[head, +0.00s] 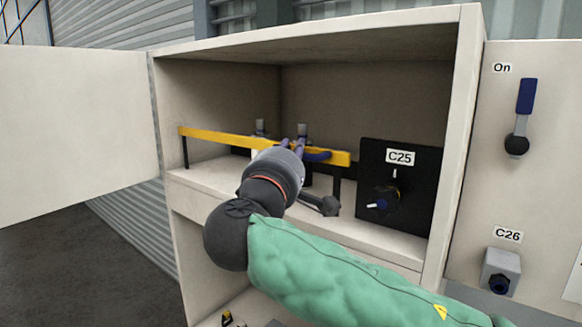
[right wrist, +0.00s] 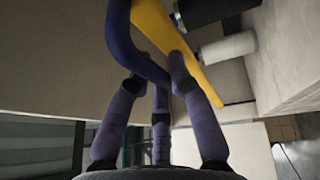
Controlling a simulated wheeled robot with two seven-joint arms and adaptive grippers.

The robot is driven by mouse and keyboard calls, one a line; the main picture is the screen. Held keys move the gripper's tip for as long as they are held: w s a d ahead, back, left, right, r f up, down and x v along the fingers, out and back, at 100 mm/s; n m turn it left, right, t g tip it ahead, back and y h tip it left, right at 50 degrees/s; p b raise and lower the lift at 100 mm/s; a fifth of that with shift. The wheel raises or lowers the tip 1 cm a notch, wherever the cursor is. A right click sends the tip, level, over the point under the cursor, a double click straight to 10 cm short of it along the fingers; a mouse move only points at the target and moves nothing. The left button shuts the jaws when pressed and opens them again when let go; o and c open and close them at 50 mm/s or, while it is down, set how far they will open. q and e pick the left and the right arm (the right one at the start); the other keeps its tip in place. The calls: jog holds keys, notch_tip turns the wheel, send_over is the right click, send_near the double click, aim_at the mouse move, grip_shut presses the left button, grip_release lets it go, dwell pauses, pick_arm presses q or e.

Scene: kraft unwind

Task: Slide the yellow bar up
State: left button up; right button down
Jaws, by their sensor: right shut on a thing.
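The yellow bar (head: 215,136) runs across the front of the cabinet's upper compartment, slightly tilted in the head view, with dark legs at its ends. It also shows in the right wrist view (right wrist: 160,30). A blue curved handle (head: 318,156) sits by the bar's right part; it shows in the right wrist view (right wrist: 122,48) between my fingers. My right gripper (head: 293,146) is at the bar, with its purple fingers shut around the blue handle. My wrist hides the middle of the bar. My left gripper is not in view.
The cabinet (head: 330,40) has its door (head: 75,130) open at the left. A black C25 panel (head: 420,185) with a knob is on the right. An On lever (head: 524,98) and a C26 box (head: 500,270) are farther right.

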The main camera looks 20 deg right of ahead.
notch_tip(320, 180, up, 4)
jog(key=shift+f+p, duration=0.15)
jog(key=shift+p, duration=0.5)
jog(key=shift+s+d+r, duration=0.1)
jog(key=shift+d+r, duration=0.05)
jog(key=shift+r, duration=0.05)
jog(key=c, duration=1.4)
grip_release()
jog(key=shift+f, duration=0.2)
jog(key=v, duration=1.2)
